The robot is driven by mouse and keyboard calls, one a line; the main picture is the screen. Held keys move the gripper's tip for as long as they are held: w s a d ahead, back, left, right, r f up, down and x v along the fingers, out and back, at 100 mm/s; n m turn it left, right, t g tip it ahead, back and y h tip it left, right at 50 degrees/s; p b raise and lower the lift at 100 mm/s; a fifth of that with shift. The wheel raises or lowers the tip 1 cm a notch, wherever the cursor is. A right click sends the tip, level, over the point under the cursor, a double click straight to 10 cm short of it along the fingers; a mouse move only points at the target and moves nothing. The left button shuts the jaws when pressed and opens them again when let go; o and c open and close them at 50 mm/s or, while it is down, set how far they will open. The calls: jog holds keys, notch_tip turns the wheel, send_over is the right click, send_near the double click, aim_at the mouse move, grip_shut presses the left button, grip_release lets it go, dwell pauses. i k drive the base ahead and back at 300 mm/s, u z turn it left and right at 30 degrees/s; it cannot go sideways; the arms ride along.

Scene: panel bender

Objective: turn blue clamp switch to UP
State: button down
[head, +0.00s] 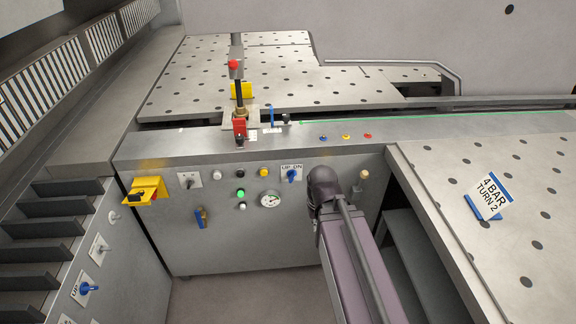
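A blue switch (291,175) sits on the front panel under a white plate lettered UP and DN, with UP at the left and DN at the right. Which way its handle points is too small to tell. Another blue knob (86,288) is on the side panel at the lower left, beside a plate lettered UP. I cannot tell from the picture which one is the clamp switch. The dark end of my arm is just right of the front-panel switch. My gripper does not show; it is hidden behind my arm or out of the frame.
Around the switch are a pressure gauge (270,199), a yellow button (264,171), a green button (240,192) and a blue valve handle (200,217). A yellow bracket (147,190) juts out at the left. A sign reading 4 BAR TURN 2 (492,190) stands on the right table.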

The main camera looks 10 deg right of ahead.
aim_at(292, 174)
jog(key=z, duration=0.75)
jog(key=k, duration=0.55)
jog(key=u, duration=0.65)
